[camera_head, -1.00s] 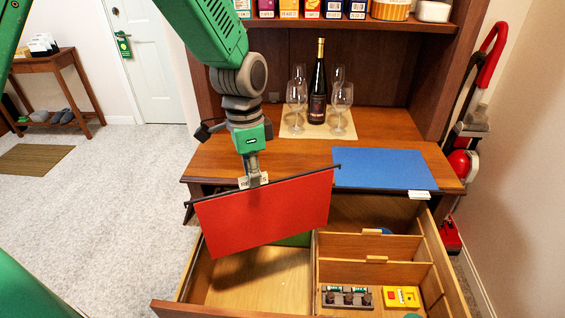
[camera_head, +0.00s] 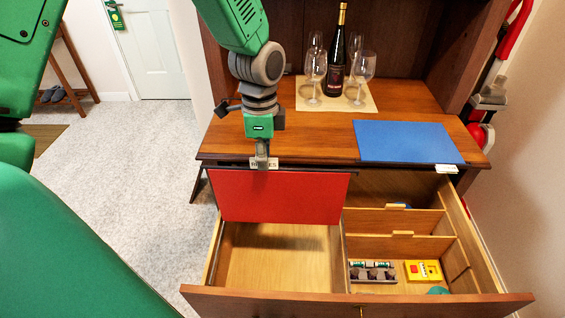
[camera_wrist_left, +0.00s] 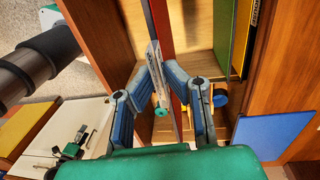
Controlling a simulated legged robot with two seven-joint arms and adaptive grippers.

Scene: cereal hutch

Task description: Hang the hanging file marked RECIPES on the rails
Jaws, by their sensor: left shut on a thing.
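The red hanging file (camera_head: 280,198) hangs nearly level over the back of the open drawer's left compartment, with a dark bar along its top. My left gripper (camera_head: 262,162) is shut on its top edge at the white tab, whose lettering is partly covered. In the left wrist view the gripper's blue-grey fingers (camera_wrist_left: 178,95) close on both sides of the red file (camera_wrist_left: 159,22). A green file (camera_wrist_left: 224,25) and a yellow one (camera_wrist_left: 240,34) stand beyond it. I cannot tell whether the red file's bar ends touch the rails. My right gripper is not in view.
The drawer's left compartment floor (camera_head: 275,265) is bare in front. The right side holds wooden dividers (camera_head: 400,245), a grey holder (camera_head: 371,272) and a yellow box (camera_head: 423,271). A blue mat (camera_head: 405,141), a bottle (camera_head: 336,65) and several glasses stand on the desktop.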

